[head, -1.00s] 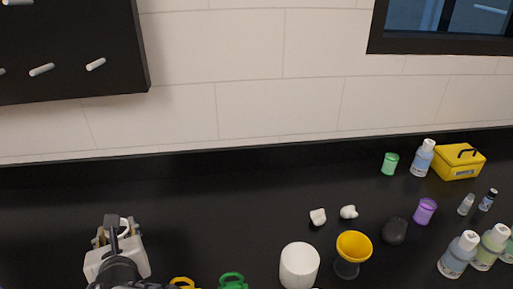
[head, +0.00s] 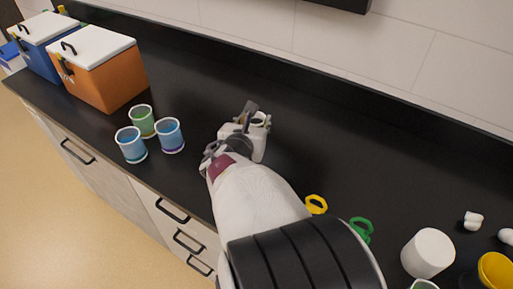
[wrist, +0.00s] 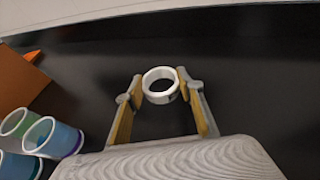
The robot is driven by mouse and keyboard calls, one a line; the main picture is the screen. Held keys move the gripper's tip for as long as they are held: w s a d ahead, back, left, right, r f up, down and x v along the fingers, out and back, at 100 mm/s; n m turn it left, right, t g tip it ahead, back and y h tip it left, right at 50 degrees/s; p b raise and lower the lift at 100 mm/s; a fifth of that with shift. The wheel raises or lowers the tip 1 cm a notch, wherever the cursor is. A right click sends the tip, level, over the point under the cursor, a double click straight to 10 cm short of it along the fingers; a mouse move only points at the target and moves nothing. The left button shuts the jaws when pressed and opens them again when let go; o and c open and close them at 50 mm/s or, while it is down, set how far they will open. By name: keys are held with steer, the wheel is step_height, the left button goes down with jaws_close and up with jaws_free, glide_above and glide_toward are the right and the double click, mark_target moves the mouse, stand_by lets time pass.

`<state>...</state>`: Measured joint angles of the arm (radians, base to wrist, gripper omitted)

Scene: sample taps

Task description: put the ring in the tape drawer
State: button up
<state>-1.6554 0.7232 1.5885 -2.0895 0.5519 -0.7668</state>
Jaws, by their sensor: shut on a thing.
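A white ring (wrist: 163,98) is held between the two fingertips of my gripper (wrist: 161,84), in the wrist view. In the head view my gripper (head: 256,121) is above the black counter, right of the cups, and the ring is partly hidden by the fingers. Below the counter are drawer fronts with black handles: a stack of three handles (head: 188,240) at the lower middle and a handle (head: 77,152) farther left. All look shut. I see no label telling which is the tape drawer.
Three cups (head: 169,135) stand left of my gripper. An orange cooler box (head: 112,80) and a blue one (head: 50,70) stand farther left. Yellow (head: 316,204) and green (head: 361,228) ring-shaped things and a white cylinder (head: 428,253) are to the right. The counter behind my gripper is clear.

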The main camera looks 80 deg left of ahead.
steer(key=shift+f, duration=2.45)
steer(key=shift+f, duration=2.35)
steer(key=shift+f, duration=0.15)
steer(key=o, duration=0.9)
steer(key=shift+c, duration=0.2)
